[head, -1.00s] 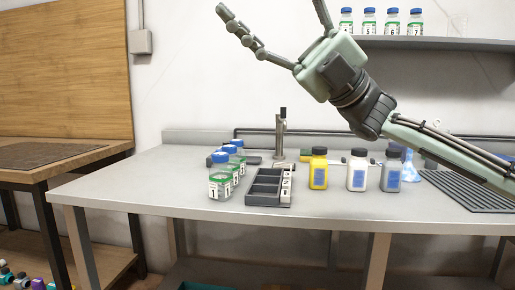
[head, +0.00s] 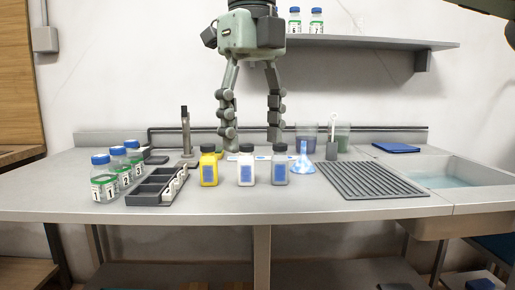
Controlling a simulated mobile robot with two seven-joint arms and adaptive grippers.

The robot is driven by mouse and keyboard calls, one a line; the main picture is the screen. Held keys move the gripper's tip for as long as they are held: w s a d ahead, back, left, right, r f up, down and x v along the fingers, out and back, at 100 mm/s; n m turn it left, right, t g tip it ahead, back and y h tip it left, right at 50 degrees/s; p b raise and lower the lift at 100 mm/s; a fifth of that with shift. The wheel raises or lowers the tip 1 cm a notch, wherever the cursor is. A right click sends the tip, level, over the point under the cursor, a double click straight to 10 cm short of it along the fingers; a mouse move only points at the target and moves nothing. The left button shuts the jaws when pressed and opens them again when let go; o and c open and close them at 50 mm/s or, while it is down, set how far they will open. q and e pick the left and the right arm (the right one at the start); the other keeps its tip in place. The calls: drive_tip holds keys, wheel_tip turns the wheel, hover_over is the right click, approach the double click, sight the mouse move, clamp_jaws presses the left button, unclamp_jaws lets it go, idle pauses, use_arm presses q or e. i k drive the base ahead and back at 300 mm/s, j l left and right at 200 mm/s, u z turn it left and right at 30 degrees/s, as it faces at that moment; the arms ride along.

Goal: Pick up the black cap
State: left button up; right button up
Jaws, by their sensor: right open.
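All three bottles stand upright. I see no clearly loose black cap, so I cannot tell which cap is meant. My right gripper (head: 252,136) hangs fingers down from the top, open and empty. Its fingertips are above and seemingly behind the white bottle, spread to either side of it. My left gripper is not in view.
To the left are blue-capped bottles (head: 103,184) and a dark compartment tray (head: 152,196). A blue-white flask (head: 303,162), beakers (head: 343,138), a ribbed drain mat (head: 368,179) and a sink (head: 458,173) lie to the right. A shelf (head: 375,41) overhangs the back. The bench front is clear.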

sight(245, 147)
drive_tip(key=i, duration=1.05)
